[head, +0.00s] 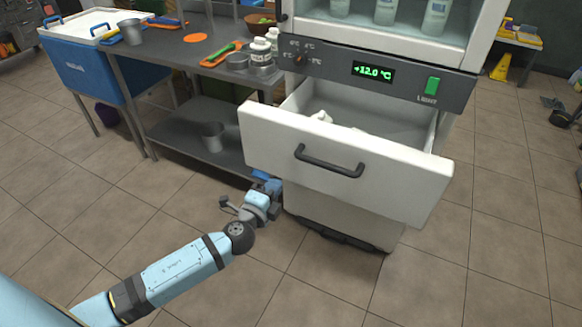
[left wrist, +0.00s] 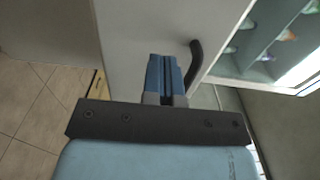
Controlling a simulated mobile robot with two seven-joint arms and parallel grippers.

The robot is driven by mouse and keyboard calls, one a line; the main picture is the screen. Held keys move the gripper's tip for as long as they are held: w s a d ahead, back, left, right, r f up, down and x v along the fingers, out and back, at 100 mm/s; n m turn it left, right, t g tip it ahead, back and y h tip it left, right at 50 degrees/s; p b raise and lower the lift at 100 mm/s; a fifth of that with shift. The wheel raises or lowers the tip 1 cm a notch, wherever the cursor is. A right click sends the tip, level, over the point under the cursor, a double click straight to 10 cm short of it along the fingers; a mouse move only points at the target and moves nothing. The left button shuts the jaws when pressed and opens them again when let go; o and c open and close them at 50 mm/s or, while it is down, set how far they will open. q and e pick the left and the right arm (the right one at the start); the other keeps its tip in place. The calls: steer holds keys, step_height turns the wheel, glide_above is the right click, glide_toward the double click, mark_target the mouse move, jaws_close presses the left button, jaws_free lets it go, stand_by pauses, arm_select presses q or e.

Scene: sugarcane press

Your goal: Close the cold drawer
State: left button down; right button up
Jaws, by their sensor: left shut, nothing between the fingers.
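The cold drawer stands pulled out of the white cooling cabinet. Its white front (head: 400,184) has a dark bar handle (head: 330,161), and a few small white items (head: 321,116) lie inside. My left gripper (head: 268,183) is shut and empty at the lower left edge of the drawer front, left of and below the handle. In the left wrist view, the blue fingers (left wrist: 165,75) are together before the white front (left wrist: 130,45), with the handle (left wrist: 194,66) just to their right. I cannot tell whether they touch the front. My right gripper is in neither view.
A display panel (head: 373,71) reading +12.0 °C sits above the drawer, under a glass compartment with bottles (head: 436,18). A steel table (head: 165,45) with a lower shelf stands to the left, beside a blue cooler (head: 92,66). The tiled floor in front is clear.

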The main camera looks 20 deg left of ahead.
mark_target(293, 161)
arm_select(q)
steer(key=w, duration=0.8)
steer(key=shift+w+d, duration=0.2)
steer(key=shift+w, duration=0.2)
